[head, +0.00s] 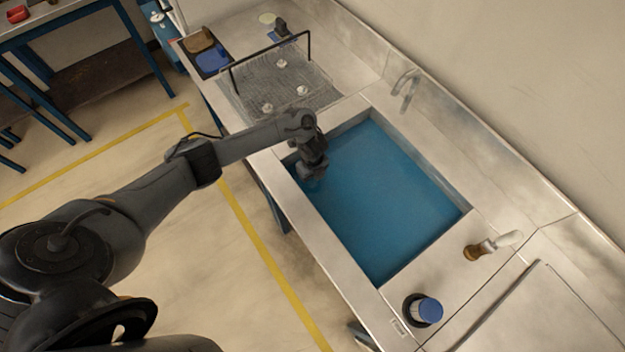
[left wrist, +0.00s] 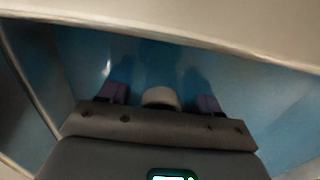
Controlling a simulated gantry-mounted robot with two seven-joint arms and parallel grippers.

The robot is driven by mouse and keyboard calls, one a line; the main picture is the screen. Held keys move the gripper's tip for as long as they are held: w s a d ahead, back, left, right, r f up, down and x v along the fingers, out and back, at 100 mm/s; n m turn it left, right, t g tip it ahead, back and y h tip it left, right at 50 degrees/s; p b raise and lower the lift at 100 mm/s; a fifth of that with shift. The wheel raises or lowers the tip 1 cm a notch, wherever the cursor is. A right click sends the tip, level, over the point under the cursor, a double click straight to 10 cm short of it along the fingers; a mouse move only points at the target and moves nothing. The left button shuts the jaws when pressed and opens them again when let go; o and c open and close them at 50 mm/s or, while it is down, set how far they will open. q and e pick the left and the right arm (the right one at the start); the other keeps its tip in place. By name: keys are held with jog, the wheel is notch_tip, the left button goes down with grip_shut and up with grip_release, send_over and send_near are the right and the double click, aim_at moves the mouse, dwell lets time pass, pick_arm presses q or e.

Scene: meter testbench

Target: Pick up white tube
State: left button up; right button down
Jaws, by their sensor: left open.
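My left gripper (head: 312,172) points down at the near left end of the blue-filled sink (head: 385,200), just inside its rim. Its two purple-tipped fingers are apart in the left wrist view. A pale grey, rounded end (left wrist: 160,97) shows between them; I cannot tell whether it is the white tube or whether the fingers touch it. In the head view the arm hides that spot. A white, tube-like piece (head: 508,239) lies beside a brown, bottle-like piece (head: 478,249) on the counter right of the sink. My right gripper is not in view.
A wire rack (head: 275,85) with several small white pieces stands left of the sink. A faucet (head: 405,88) rises behind the sink. A blue-capped round container (head: 428,311) stands at the front right. The sink's steel rim (head: 335,240) borders the gripper.

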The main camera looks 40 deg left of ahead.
pick_arm(q)
jog(key=shift+f, duration=0.4)
grip_shut()
jog(key=shift+r, duration=0.1)
